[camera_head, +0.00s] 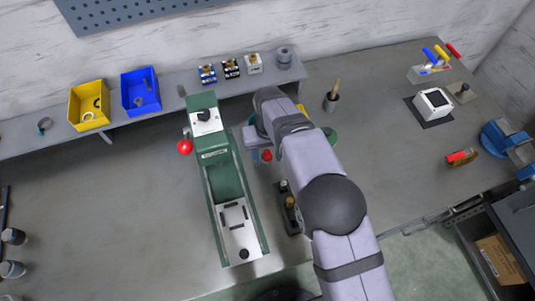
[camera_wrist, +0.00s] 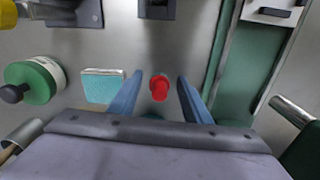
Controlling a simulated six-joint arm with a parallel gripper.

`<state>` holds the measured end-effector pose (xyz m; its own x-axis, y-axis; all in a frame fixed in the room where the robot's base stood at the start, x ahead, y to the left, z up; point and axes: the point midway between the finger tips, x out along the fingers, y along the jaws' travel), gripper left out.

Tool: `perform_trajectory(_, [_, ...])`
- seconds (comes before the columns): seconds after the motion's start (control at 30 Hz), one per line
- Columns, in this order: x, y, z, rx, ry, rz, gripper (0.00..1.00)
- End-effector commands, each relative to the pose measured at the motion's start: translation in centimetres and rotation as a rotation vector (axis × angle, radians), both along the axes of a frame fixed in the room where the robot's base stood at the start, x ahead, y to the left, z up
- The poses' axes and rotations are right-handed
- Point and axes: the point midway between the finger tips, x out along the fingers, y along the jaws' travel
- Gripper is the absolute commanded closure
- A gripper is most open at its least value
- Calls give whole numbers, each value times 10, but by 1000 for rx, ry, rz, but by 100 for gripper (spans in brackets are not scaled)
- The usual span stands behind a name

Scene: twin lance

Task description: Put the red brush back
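My gripper (camera_wrist: 158,80) is open, with its two blue fingers apart. A small red round-topped piece (camera_wrist: 159,87) shows between the fingers with clear space on both sides. It also shows in the head view (camera_head: 267,155), left of my arm. I cannot tell from these frames whether it is the brush. A red and brownish piece (camera_head: 462,157) lies on the bench at the right, too small to identify surely. A rack (camera_head: 420,75) at the back right bears blue, yellow and red handles. The red handle (camera_head: 453,50) is the rightmost.
A green machine (camera_head: 222,175) with a red-knobbed lever stands left of my gripper. A teal pad (camera_wrist: 102,86) and a green round container (camera_wrist: 35,80) are beside the fingers. A cup (camera_head: 331,102) with a wooden-handled tool stands behind. The bench's left side is mostly clear.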

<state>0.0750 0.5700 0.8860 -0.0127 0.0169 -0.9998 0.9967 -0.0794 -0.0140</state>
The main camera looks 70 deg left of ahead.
Motion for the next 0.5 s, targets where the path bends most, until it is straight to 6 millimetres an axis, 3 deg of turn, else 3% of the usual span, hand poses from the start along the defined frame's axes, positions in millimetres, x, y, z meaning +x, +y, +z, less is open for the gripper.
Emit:
perform_trajectory(0.3, [0, 1, 6, 2, 0, 0, 56])
perform_trajectory(0.5, [0, 1, 30, 5, 0, 0, 56])
